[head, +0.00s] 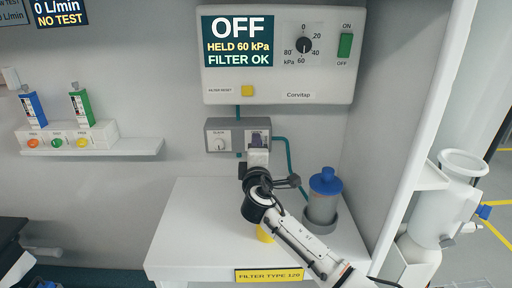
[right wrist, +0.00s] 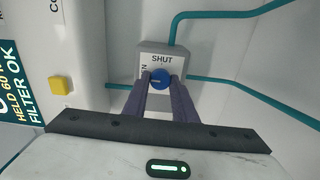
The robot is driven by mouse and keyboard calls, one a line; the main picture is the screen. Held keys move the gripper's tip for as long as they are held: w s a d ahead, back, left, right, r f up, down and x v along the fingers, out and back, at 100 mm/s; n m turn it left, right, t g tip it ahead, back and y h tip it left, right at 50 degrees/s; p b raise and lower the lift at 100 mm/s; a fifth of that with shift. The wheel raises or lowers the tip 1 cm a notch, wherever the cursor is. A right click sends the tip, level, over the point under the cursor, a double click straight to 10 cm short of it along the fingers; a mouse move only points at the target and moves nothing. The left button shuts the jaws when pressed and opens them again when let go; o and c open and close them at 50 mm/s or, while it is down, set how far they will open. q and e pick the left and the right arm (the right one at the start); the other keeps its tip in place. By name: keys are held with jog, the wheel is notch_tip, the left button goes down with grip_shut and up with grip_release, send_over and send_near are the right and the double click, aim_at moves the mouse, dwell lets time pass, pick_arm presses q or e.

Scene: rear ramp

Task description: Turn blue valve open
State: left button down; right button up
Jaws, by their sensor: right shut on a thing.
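The blue valve (right wrist: 161,78) is a round knob on a grey box. The word SHUT stands above it in the right wrist view, and a partly covered label is at its left. My right gripper (right wrist: 160,85) is shut on the knob, a finger on each side. In the head view my right gripper (head: 259,138) reaches the right part of the grey box (head: 237,124) on the wall, and it hides the knob there. I cannot tell how far the knob is turned. My left gripper is not in view.
Above the box hangs a white panel (head: 335,80) reading OFF, HELD 60 kPa, FILTER OK. A blue-lidded canister (head: 323,205) stands right of my arm on the white counter (head: 195,215). A yellow thing (head: 264,235) is partly behind my arm. Teal tubes (right wrist: 215,83) leave the box.

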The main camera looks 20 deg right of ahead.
jog(key=o, duration=1)
jog(key=v, duration=1)
jog(key=shift+s+b, duration=0.2)
jog(key=shift+b, duration=0.2)
